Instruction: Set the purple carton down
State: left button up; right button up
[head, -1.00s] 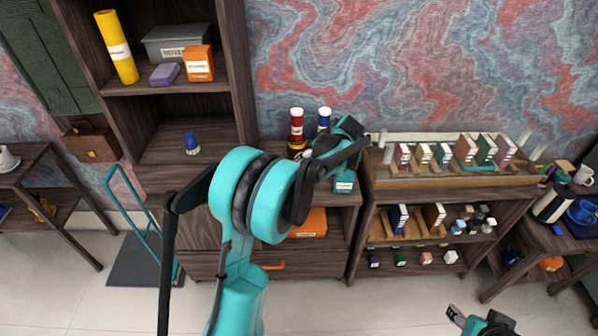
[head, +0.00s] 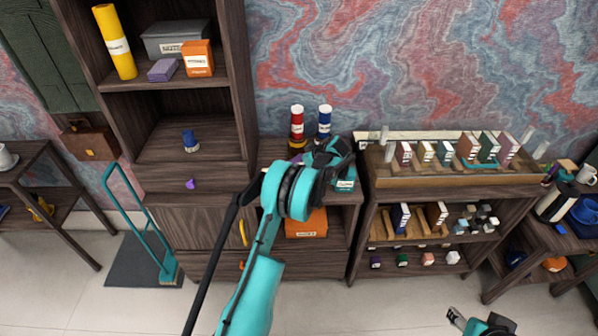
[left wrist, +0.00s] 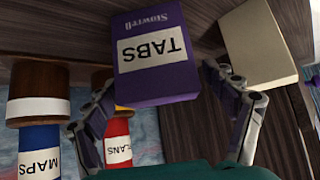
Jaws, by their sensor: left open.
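The purple carton (left wrist: 155,55), with a white TABS label, shows in the left wrist view against the dark wood. My left gripper (left wrist: 160,78) is open, with one finger on each side of the carton and visible gaps beside it. In the head view my left gripper (head: 330,155) is over the cabinet top, and my arm hides the carton there. Whether the carton's base rests fully on the wood is hard to tell. My right gripper (head: 457,318) is only partly in view at the bottom edge, away from the carton.
A red tube (head: 297,122) and a blue tube (head: 325,120) stand behind my left gripper. A cream box (left wrist: 258,45) is close beside the carton. A rack of cartons (head: 440,178) stands to the right.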

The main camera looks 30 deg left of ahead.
pick_arm(q)
jog(key=x, duration=0.2)
jog(key=shift+w+a+f, duration=0.15)
jog(key=shift+a+f, duration=0.1)
jog(key=shift+f, duration=0.05)
jog(key=shift+r, duration=0.15)
jog(key=shift+c, duration=1.1)
jog(key=c, duration=1.2)
